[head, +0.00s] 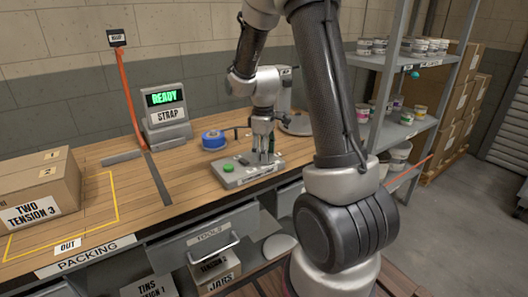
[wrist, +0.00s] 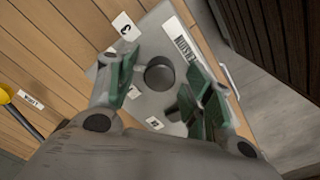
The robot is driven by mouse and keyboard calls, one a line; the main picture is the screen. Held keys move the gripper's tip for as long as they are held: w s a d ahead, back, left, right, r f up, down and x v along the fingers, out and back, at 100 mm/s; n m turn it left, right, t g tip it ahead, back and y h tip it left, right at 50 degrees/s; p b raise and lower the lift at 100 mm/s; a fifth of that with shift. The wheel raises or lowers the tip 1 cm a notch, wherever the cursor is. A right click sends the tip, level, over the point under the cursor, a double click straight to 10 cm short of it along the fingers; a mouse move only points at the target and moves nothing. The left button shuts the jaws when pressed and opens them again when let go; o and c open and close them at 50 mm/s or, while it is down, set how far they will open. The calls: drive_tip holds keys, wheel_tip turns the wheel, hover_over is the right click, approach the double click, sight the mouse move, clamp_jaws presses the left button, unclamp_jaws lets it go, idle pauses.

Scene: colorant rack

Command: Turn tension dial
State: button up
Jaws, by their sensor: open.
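The control box (head: 240,178) is a grey panel on the wooden bench, with a green button (head: 228,168) on its left part. My gripper (head: 263,155) points down over the right part of this box. In the wrist view a dark round dial (wrist: 159,75) stands on the grey panel, between the spread green-padded fingers of my gripper (wrist: 165,77). The fingers look apart from it on both sides, but I cannot tell their height over the panel. A second dark round part (wrist: 174,113) is partly hidden by the right finger. In the head view my fingers hide the dial.
A blue tape roll (head: 213,139) lies behind the control box. A display (head: 166,113) reads READY and STRAP. A carton (head: 38,202) at the left reads TWO TENSION 3. A shelf with tubs (head: 408,118) stands at the right.

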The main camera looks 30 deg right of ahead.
drive_tip(key=shift+c, duration=0.2)
drive_tip(key=c, duration=1)
drive_tip(key=shift+m, duration=0.4)
drive_tip(key=m, duration=0.3)
drive_tip(key=shift+m, duration=2.5)
drive_tip(key=o, duration=1)
